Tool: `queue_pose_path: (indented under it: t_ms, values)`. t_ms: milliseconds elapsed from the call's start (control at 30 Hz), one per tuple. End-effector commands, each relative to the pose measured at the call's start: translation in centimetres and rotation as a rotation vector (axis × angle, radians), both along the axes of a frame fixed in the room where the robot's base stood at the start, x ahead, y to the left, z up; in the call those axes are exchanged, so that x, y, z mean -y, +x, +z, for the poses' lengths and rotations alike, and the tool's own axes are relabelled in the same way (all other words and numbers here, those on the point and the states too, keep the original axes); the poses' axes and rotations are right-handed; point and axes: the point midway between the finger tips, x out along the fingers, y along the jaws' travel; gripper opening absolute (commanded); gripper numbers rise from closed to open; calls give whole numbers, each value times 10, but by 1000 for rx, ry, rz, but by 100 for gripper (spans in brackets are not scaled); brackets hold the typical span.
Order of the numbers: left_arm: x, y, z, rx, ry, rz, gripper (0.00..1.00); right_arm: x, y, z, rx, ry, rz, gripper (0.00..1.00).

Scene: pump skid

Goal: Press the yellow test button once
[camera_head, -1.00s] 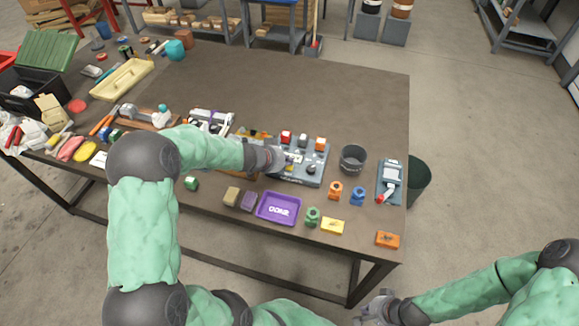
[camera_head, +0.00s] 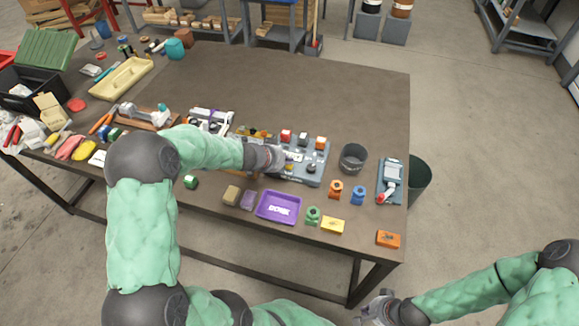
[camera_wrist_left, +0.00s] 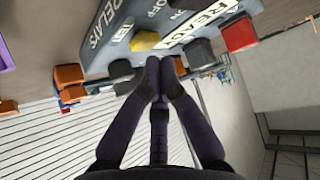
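The yellow test button (camera_wrist_left: 145,41) shows in the left wrist view on a grey control panel (camera_wrist_left: 115,15). The panel also shows in the head view (camera_head: 314,172), partly behind my left gripper, where I cannot make out the yellow button. My left gripper (camera_head: 289,158) is over the panel's left part. In the left wrist view its fingertips (camera_wrist_left: 160,66) are together with nothing between them, close beside the yellow button; I cannot tell whether they touch it. My right gripper (camera_head: 374,310) is low at the front, away from the table; its fingers are unclear.
Red (camera_wrist_left: 239,35), dark (camera_wrist_left: 199,52) and black (camera_wrist_left: 122,71) controls sit near the yellow button. A dark cup (camera_head: 353,158) and a handheld device (camera_head: 391,180) stand right of the panel. A purple tray (camera_head: 278,207) lies in front. The table's back right is clear.

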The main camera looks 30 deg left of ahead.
Motion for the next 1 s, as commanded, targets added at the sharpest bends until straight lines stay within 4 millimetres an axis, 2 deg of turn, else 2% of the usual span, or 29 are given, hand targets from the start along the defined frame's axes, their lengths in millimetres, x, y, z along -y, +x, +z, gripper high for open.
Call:
queue_pose_path:
  t_ms: [200, 1000]
  values:
    - [0, 0, -5, 0, 0, 0, 0, 0, 0, -9, 0, 0, 0, 0]
    - [0, 0, -7, 0, 1, -1, 0, 0, 0, -13, 0, 0, 0, 0]
